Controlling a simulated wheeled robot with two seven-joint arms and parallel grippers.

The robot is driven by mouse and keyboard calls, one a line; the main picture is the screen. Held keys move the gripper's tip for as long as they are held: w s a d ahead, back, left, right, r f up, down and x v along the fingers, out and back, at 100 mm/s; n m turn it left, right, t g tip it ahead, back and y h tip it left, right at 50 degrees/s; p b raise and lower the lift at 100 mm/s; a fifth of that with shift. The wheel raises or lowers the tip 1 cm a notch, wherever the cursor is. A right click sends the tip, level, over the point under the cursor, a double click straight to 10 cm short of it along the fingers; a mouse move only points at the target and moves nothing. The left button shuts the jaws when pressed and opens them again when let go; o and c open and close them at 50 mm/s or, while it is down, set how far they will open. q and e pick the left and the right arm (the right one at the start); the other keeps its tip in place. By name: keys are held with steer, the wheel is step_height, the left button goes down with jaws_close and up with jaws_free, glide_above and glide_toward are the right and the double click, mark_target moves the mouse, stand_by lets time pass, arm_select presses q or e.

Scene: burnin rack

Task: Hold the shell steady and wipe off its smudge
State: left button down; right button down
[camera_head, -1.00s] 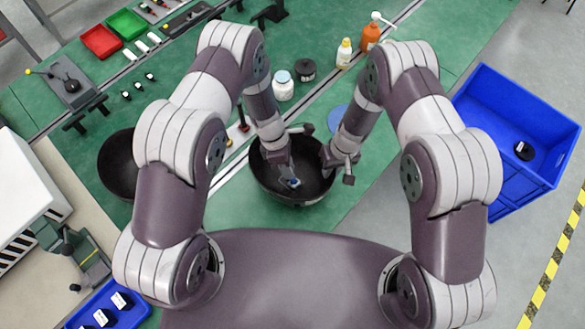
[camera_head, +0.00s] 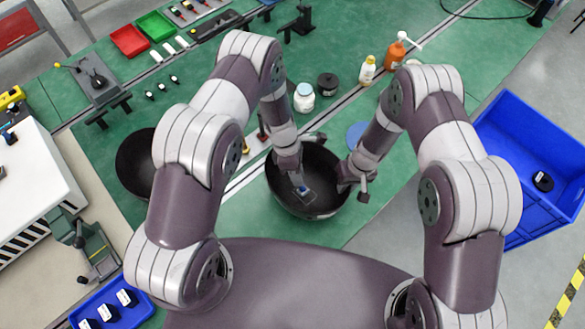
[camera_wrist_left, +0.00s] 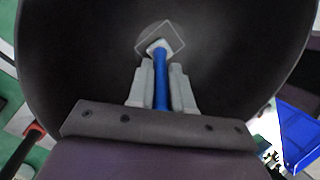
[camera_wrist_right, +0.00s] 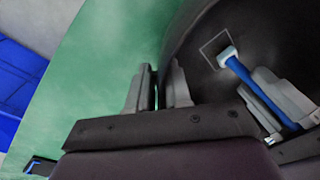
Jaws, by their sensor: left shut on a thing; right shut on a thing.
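The shell (camera_head: 320,160) is a dark, bowl-shaped piece in front of me, with its open side up. My left gripper (camera_head: 299,184) is inside it, shut on a wiper with a blue handle (camera_wrist_left: 161,80) and a pale head (camera_wrist_left: 165,47). The wiper head is at the shell's inner wall (camera_wrist_left: 80,50), within a thin square outline; I cannot tell whether it touches. A faint greyish haze lies around the outline.
Another dark bowl (camera_head: 133,165) stands to the left. A white jar (camera_head: 304,98), a dark jar (camera_head: 327,84), and yellow (camera_head: 367,70) and orange (camera_head: 393,55) bottles stand behind the shell. A blue disc (camera_head: 357,134) lies nearby. A blue bin (camera_head: 510,125) is at right.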

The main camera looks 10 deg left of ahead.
arm_select(q)
steer(key=shift+s+d+r, duration=0.1)
steer(key=shift+s+d, duration=0.65)
steer(key=shift+d, duration=0.2)
steer(key=shift+s+d+r, duration=0.1)
steer(key=shift+s+d, duration=0.6)
steer(key=shift+d, duration=0.2)
steer(key=shift+d+r, duration=0.1)
steer(key=shift+r, duration=0.05)
step_height(320, 180, up, 8)
steer(key=shift+f, duration=0.2)
arm_select(e)
steer(key=c, duration=1)
jaws_free()
steer(key=r, duration=0.4)
steer(key=d+r, duration=0.1)
steer(key=r, duration=0.7)
steer(key=shift+w+d, duration=0.35)
steer(key=shift+d, duration=0.05)
